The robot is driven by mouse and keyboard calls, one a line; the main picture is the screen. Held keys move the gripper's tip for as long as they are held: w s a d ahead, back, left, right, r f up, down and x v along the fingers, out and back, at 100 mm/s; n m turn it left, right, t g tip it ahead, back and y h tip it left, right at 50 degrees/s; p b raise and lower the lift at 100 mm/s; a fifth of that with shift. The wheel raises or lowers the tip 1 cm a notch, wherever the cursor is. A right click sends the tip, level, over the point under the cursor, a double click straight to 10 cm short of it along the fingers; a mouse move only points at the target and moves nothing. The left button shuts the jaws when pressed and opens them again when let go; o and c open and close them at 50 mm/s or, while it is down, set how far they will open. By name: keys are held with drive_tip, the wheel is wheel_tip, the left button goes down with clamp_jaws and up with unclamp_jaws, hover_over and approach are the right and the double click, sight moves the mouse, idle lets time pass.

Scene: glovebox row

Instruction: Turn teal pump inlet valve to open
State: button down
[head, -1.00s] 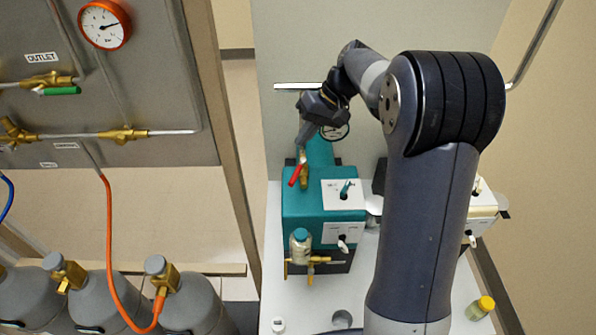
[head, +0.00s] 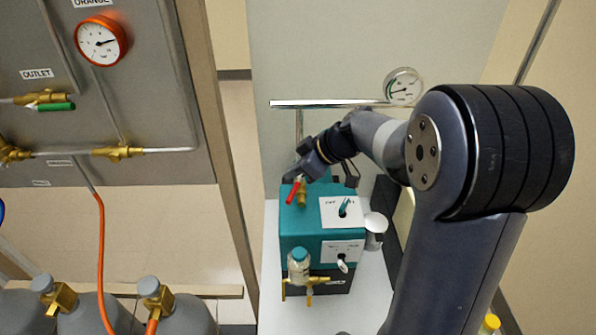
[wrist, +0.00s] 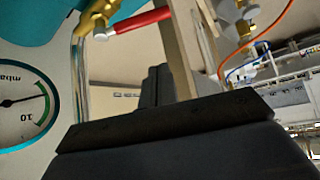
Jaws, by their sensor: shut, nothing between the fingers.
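The teal pump (head: 300,222) stands on the white bench in the middle of the head view. On its top left is an inlet valve with a brass body (head: 302,199) and a red lever (head: 292,194), which slants down to the left there. In the wrist view the red lever (wrist: 143,21) and brass body (wrist: 98,14) show at the top, with the lever just above the fingers. My gripper (wrist: 160,84) is shut and empty. In the head view it hangs just above and behind the valve; its fingertips are hard to make out and contact cannot be told.
A small switch (head: 343,208) and a brass-fitted bottle (head: 299,265) are on the pump. A metal pipe (head: 330,103) with a gauge (head: 402,86) runs behind. A gas panel (head: 110,125) and grey cylinders (head: 185,312) stand left. A white cup-like object (head: 375,228) is right of the pump.

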sight(295, 189)
drive_tip(key=p+x, duration=0.2)
drive_tip(key=x, duration=0.4)
drive_tip(key=shift+w+f, duration=0.1)
drive_tip(key=shift+f, duration=0.35)
drive_tip(key=shift+s+d+f+p, duration=0.1)
drive_tip(key=shift+s+d+p, duration=0.15)
drive_tip(key=shift+d, duration=0.3)
drive_tip(key=shift+s+d+f+p, duration=0.1)
drive_tip(key=shift+s+d+p, duration=0.15)
drive_tip(key=shift+d, duration=0.25)
drive_tip(key=shift+s+d+f, duration=0.15)
drive_tip(key=shift+d+f, duration=0.05)
drive_tip(key=shift+d, duration=0.1)
drive_tip(key=shift+f, duration=0.1)
